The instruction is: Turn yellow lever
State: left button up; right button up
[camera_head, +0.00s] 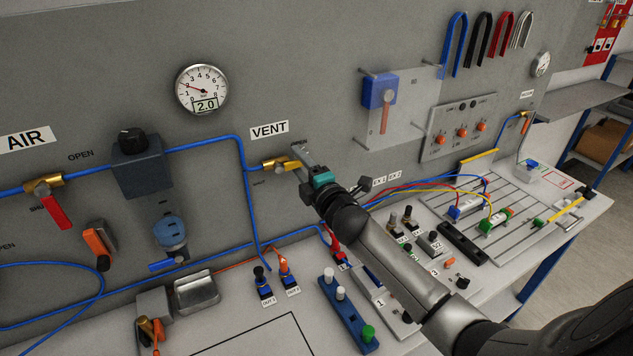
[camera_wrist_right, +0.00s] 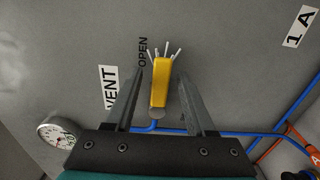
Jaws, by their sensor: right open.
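The yellow lever (camera_wrist_right: 160,84) is in the middle of the right wrist view, near the OPEN label on the grey wall panel. My right gripper (camera_wrist_right: 157,82) is open, with one finger on each side of the lever and visible gaps between. In the head view the right gripper (camera_head: 301,154) is at the brass vent valve (camera_head: 273,164), just below and right of the VENT label (camera_head: 269,130). There the gripper largely hides the lever. My left gripper is not in view.
A blue pipe (camera_head: 205,141) runs along the panel to the valve. A round gauge (camera_head: 202,89) is up and left. A red lever (camera_head: 57,212) hangs at the far left. Below my right arm, a white bench carries several switches and connectors.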

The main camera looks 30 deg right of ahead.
jog(key=s+b, duration=0.1)
jog(key=s, duration=1.3)
jog(key=shift+s+a, duration=0.3)
jog(key=shift+a, duration=0.1)
